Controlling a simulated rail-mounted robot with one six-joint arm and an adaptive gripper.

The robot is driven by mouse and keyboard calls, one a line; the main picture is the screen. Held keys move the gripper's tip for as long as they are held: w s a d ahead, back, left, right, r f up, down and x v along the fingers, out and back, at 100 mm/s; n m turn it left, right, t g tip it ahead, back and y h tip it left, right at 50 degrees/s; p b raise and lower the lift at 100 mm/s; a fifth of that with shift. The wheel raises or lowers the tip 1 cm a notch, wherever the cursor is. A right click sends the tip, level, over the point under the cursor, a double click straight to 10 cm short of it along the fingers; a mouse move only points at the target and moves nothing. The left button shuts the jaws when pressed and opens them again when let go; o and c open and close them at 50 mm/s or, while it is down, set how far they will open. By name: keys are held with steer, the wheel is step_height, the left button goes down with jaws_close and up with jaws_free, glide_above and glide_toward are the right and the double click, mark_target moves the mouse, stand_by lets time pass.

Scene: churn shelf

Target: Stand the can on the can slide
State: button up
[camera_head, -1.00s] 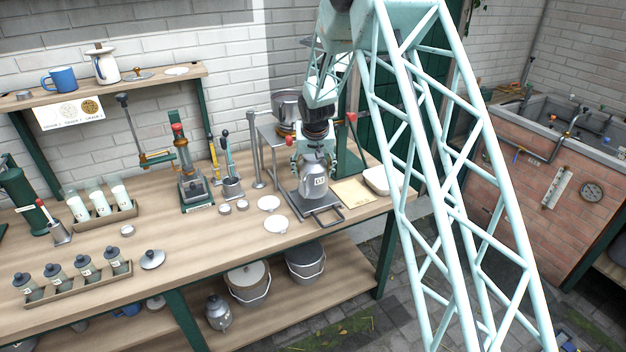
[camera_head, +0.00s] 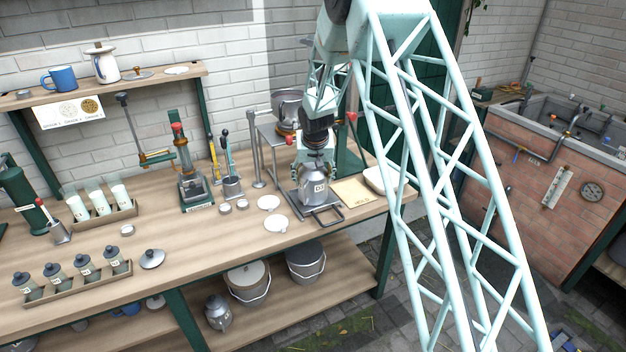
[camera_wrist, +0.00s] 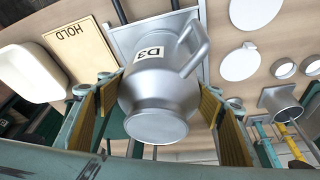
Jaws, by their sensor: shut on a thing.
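A grey metal can labelled D3 (camera_head: 313,188) is held in my gripper (camera_head: 314,166) above or on the can slide; whether its base touches is unclear. In the wrist view the can (camera_wrist: 150,80) sits between the yellow-padded fingers of my gripper (camera_wrist: 158,98), with its loop handle up and to the right. The can slide (camera_head: 330,215) is a flat metal plate with a loop handle at the bench's front edge. In the wrist view part of its plate (camera_wrist: 128,40) shows behind the can.
A board marked HOLD (camera_head: 352,192) and a white basin (camera_head: 377,181) lie to the right. White discs (camera_head: 276,223) lie to the left. A metal stand with a pan (camera_head: 286,108) is behind.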

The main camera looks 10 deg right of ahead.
mark_target(314, 169)
steer(key=shift+f, duration=0.15)
steer(key=o, duration=1)
steer(key=shift+r, duration=0.2)
steer(key=shift+r, duration=0.2)
steer(key=shift+p+v, duration=0.3)
steer(key=shift+v, duration=5.5)
steer(key=shift+s, duration=0.2)
